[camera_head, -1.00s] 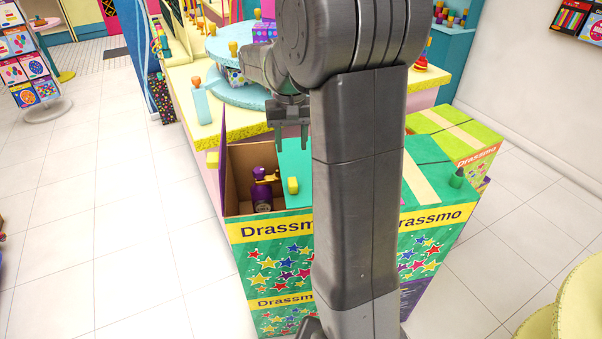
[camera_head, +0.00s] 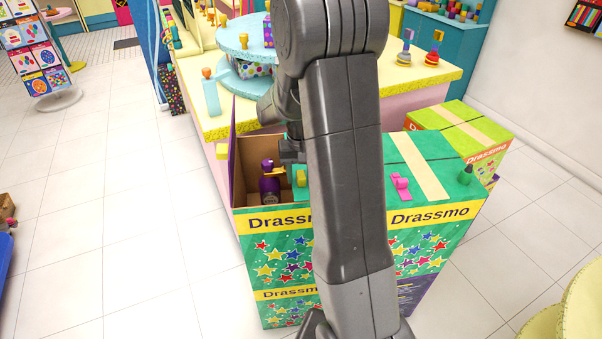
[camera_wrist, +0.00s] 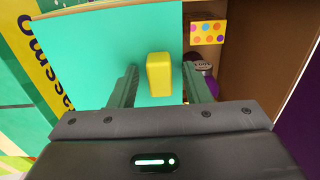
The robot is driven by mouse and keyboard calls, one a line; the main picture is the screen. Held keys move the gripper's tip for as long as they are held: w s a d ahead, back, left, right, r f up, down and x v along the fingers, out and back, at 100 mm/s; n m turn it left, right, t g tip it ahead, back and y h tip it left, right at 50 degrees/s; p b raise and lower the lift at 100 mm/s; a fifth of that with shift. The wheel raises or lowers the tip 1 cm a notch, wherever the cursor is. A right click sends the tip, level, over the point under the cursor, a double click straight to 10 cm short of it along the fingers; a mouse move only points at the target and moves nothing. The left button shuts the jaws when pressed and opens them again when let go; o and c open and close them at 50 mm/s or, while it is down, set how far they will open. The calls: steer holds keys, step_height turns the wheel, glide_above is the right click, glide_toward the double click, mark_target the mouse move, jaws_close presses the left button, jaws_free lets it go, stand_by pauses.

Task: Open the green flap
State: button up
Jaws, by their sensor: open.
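The green flap (camera_wrist: 95,50) lies flat over part of the cardboard box (camera_head: 275,218) marked "Drassmo". A yellow handle block (camera_wrist: 159,74) stands on it near its edge; in the head view the handle (camera_head: 300,177) shows beside my arm. My gripper (camera_wrist: 158,84) is open. In the wrist view its two fingers appear on either side of the yellow handle; I cannot tell whether they touch it. In the head view my gripper (camera_head: 291,152) is low over the flap, partly hidden by my arm, which also covers much of the flap.
A purple flap (camera_head: 234,150) stands upright at the box's left. A purple object (camera_head: 269,186) sits in the open part. A counter (camera_head: 425,76) stands behind; floor is free at left.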

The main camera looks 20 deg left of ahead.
jaws_close()
steer(key=shift+r, duration=0.1)
